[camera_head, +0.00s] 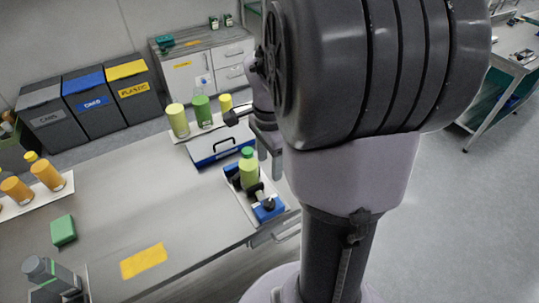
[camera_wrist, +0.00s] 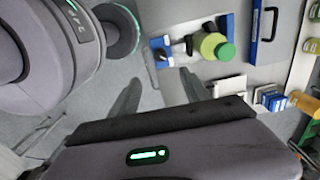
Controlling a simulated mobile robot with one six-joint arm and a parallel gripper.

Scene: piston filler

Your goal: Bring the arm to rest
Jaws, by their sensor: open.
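My gripper (camera_head: 269,160) is in the head view, at the right edge of the table, beside the filler and to the right of its bottle. Its two fingers point down and stand apart with nothing between them. In the wrist view the open fingers (camera_wrist: 158,88) show above the floor and the table edge. My arm is bent and fills the upper right of the head view. A green bottle with a green cap (camera_head: 249,173) stands on the blue and grey piston filler (camera_head: 267,209). The bottle also shows in the wrist view (camera_wrist: 212,46), apart from the fingers.
A blue case with a black handle (camera_head: 215,150) lies behind the filler. A tray of bottles (camera_head: 186,137) stands further back. Orange bottles (camera_head: 47,174), a green sponge (camera_head: 63,231) and a yellow patch (camera_head: 143,261) are on the left. Bins (camera_head: 92,95) stand behind.

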